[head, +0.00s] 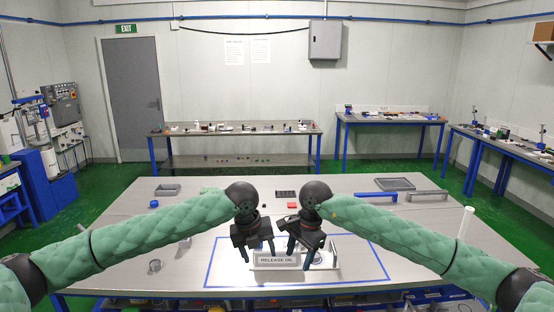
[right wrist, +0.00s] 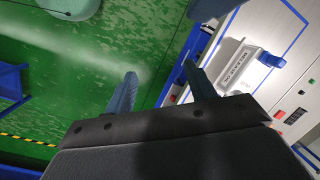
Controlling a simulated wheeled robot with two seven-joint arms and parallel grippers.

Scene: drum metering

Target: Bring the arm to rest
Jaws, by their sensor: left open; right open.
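My left gripper (head: 258,252) is open and hangs just above the work table, at the left end of a white holder labelled RELEASE OIL (head: 276,261). My right gripper (head: 300,253) is open beside it, over the holder's right part, with only a small gap between the two grippers. In the right wrist view the blue fingers of my right gripper (right wrist: 163,85) are spread with nothing between them. The holder (right wrist: 243,65) shows there beyond the right finger. The grippers hide part of the holder in the head view, and I cannot tell whether they touch it.
A blue outline (head: 222,283) on the table (head: 120,234) surrounds the holder. A red block (head: 292,205), a dark tray (head: 285,194), a blue handle (head: 376,197) and a grey tray (head: 395,184) lie further back. The front right tabletop is fairly clear.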

